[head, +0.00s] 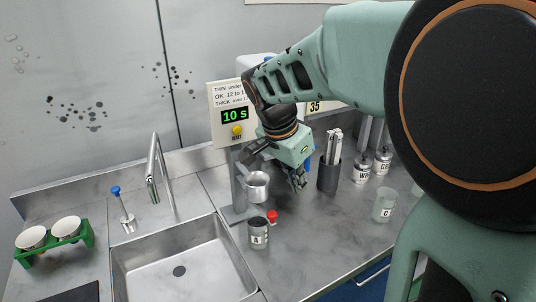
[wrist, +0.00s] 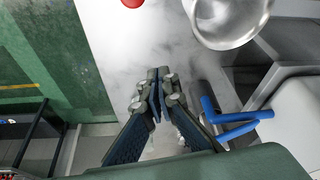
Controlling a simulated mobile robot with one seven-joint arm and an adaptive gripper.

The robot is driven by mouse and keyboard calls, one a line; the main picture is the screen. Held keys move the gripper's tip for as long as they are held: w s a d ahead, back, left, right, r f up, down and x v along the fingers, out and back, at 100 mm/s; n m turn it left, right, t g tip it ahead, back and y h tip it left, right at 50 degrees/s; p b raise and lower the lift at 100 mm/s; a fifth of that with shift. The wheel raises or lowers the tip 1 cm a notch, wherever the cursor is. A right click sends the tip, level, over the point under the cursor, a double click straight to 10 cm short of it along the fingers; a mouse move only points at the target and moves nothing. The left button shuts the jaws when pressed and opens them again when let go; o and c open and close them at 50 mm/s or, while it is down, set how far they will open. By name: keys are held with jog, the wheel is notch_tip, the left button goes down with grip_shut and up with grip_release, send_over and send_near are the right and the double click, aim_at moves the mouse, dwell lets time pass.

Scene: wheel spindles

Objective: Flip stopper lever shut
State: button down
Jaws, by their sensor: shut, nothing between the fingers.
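A steel cup (head: 257,187) hangs on a stand above a labelled beaker (head: 258,235). The cup also shows at the top right of the wrist view (wrist: 230,18). A red knob (head: 272,215) on a short stem sits low, right of the beaker; its edge shows at the top of the wrist view (wrist: 132,3). It may be the stopper lever's end, but I cannot tell. My gripper (head: 299,181) is shut and empty, to the right of the cup and apart from it. Its fingertips meet in the wrist view (wrist: 157,85).
Blue bars (wrist: 235,122) lie close right of my fingers in the wrist view. A timer panel (head: 235,115) reads 10 s behind the cup. A dark holder with rods (head: 328,176) stands right of my gripper. The sink (head: 180,265) lies front left.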

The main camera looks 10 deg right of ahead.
jog(key=v, duration=1)
jog(key=shift+w+a, duration=0.1)
jog(key=shift+w, duration=0.05)
